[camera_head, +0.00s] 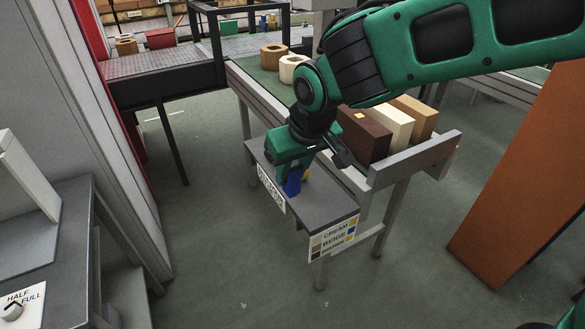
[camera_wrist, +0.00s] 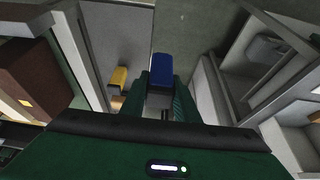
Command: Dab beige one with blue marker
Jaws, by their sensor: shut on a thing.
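My gripper (camera_head: 290,176) is shut on the blue marker (camera_head: 293,186), just above or at the small grey shelf; whether the marker touches the shelf I cannot tell. The blue marker also shows between the fingers in the wrist view (camera_wrist: 162,68). A yellow marker (camera_wrist: 119,78) stands beside it on the shelf, mostly hidden by my gripper in the head view. The beige brick (camera_head: 416,116) is the tan one at the right end of a row, with no dab seen on it. Next to it are a cream brick (camera_head: 392,127) and a brown brick (camera_head: 365,139) with a yellow dab.
The shelf (camera_head: 328,207) carries a sign (camera_head: 333,239) reading cream, beige, brown with colour swatches. Behind the bricks, a tan hollow block (camera_head: 273,58) and a cream one (camera_head: 293,69) sit on the green belt. An orange-brown panel (camera_head: 520,190) stands right. Open floor lies left of the shelf.

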